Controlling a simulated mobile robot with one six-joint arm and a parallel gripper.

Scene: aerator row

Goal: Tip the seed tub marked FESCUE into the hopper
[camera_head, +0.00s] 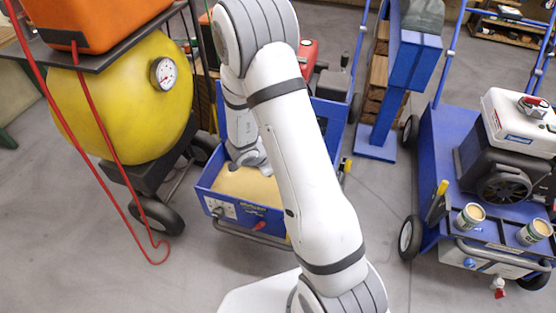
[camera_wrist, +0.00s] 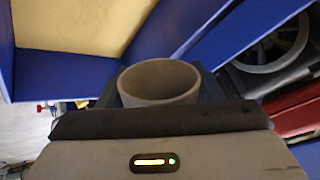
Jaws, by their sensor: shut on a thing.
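My gripper (camera_wrist: 160,88) is shut on a round, pale grey-brown tub (camera_wrist: 160,82) in the wrist view. I look into the tub's open mouth; its inside looks bare, and no marking on it shows. The blue hopper (camera_wrist: 65,72) is beyond the tub at the upper left, with a tan fill in it. In the head view the hopper (camera_head: 212,179) stands left of centre with its tan fill. My arm covers part of it there and hides the held tub. Two other tubs with tan contents, a left one (camera_head: 470,217) and a right one (camera_head: 535,232), stand on the right machine; their labels are unreadable.
A yellow tank (camera_head: 125,95) with a gauge and red hoses stands left of the hopper. A blue machine with a white-topped engine (camera_head: 520,120) stands at the right. A blue post (camera_head: 385,125) is behind. Grey floor is free between the machines.

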